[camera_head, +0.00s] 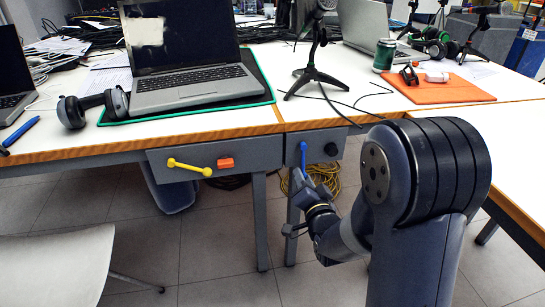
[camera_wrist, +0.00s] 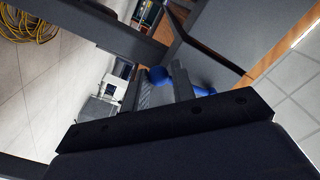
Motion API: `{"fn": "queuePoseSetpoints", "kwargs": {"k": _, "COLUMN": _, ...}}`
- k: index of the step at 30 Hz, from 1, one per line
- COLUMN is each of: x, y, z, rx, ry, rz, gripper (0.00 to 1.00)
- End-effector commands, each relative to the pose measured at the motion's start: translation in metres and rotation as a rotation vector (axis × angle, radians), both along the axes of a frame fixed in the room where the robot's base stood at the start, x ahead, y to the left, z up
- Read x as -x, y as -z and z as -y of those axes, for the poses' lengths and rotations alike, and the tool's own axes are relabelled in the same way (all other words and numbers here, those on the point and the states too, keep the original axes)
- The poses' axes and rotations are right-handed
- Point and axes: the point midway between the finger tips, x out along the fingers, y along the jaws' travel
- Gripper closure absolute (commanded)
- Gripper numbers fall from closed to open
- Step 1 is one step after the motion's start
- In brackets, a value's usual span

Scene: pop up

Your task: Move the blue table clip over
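The blue table clip (camera_head: 303,157) shows as a slim upright blue bar on the front of the grey panel under the table, near the middle. My gripper (camera_head: 310,188) is just below it, close to its lower end. In the wrist view, the clip's rounded blue end (camera_wrist: 158,75) lies between the fingertips of my gripper (camera_wrist: 158,84), and more blue shows past the right finger. The fingers look apart, one on each side of the blue end. I cannot tell whether either finger touches it.
A black knob (camera_head: 331,149) sits right of the clip. The left panel (camera_head: 226,178) carries a yellow bar (camera_head: 189,167) and an orange block (camera_head: 226,163). Table legs stand just below. Yellow cable (camera_head: 322,172) lies on the floor behind. A white chair (camera_head: 55,265) is at lower left.

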Motion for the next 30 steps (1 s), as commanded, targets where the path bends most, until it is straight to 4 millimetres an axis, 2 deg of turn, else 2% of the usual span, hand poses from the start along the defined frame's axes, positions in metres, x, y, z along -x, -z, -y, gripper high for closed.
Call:
{"fn": "queuePoseSetpoints", "kwargs": {"k": 7, "x": 0.001, "y": 0.002, "z": 0.000, "rx": -0.002, "ry": 0.006, "rz": -0.006, "gripper": 0.88}}
{"fn": "queuePoseSetpoints", "kwargs": {"k": 18, "x": 0.007, "y": -0.003, "z": -0.022, "rx": -0.002, "ry": 0.004, "rz": -0.001, "gripper": 0.92}}
{"fn": "queuePoseSetpoints", "kwargs": {"k": 30, "x": 0.007, "y": -0.005, "z": -0.024, "rx": -0.002, "ry": 0.004, "rz": 0.002, "gripper": 0.92}}
